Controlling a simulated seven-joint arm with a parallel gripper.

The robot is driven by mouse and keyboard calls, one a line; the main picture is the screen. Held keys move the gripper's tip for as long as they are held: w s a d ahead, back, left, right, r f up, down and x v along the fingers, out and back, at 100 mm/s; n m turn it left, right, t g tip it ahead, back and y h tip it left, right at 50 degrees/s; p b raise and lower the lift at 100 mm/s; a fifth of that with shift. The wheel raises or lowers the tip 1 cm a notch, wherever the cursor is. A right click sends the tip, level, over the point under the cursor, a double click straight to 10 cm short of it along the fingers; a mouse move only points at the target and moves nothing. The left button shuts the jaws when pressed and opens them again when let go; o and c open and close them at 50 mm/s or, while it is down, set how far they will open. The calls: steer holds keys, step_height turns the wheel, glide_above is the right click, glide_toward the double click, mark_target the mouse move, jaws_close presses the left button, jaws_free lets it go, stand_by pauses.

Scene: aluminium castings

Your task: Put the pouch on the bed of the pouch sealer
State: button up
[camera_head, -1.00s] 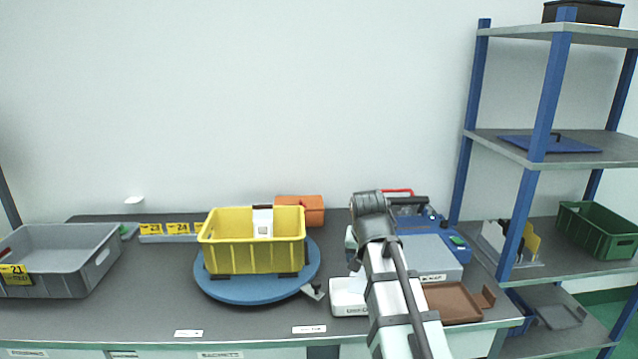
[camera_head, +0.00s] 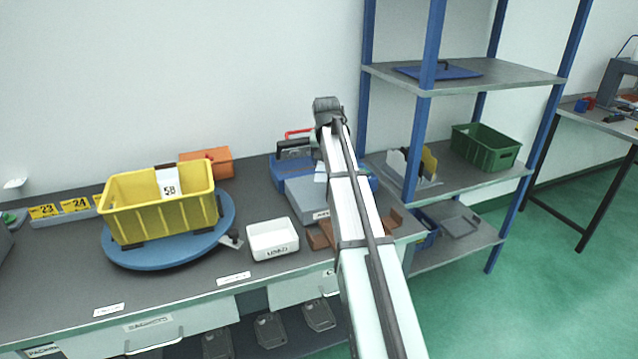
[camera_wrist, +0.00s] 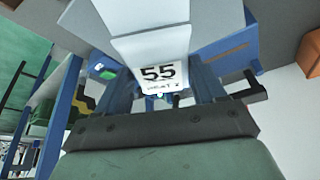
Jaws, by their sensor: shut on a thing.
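The pouch (camera_wrist: 150,50) is white with a label reading 55. In the wrist view my gripper (camera_wrist: 163,93) is shut on its labelled end, and the rest extends away from the fingers. The pouch sealer (camera_head: 305,200) is a blue and grey machine with a dark handle and a red bar, at the back right of the bench. In the wrist view its blue body (camera_wrist: 220,45) and a green button show behind the pouch. Whether the pouch touches the sealer, I cannot tell. In the head view my arm hides the gripper and part of the sealer.
A white bin (camera_head: 272,240) and a brown tray (camera_head: 320,238) stand in front of the sealer. A yellow crate (camera_head: 160,205) sits on a blue turntable (camera_head: 150,255) to the left. An orange box (camera_head: 207,163) is behind. A blue-post shelf (camera_head: 470,75) rises at right.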

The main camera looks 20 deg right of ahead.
steer(key=w, duration=0.2)
steer(key=w+r+n, duration=0.1)
steer(key=w, duration=0.1)
steer(key=w+n, duration=0.1)
steer(key=w, duration=0.1)
steer(key=shift+w+r+y, duration=0.15)
steer(key=shift+r+y, duration=0.15)
steer(key=shift+y, duration=0.1)
steer(key=shift+w+a+f+n+t+y, duration=0.15)
steer(key=shift+f+n, duration=0.4)
steer(key=shift+f, duration=1.05)
steer(key=shift+w+a+f+n+t+y, duration=0.1)
steer(key=shift+f+n+y, duration=0.3)
steer(key=shift+f, duration=1.25)
steer(key=shift+w+a+f+n+t+y, duration=0.15)
steer(key=shift+f+n, duration=0.5)
steer(key=shift+f, duration=0.95)
steer(key=shift+d+f, duration=0.1)
steer(key=o, duration=1.1)
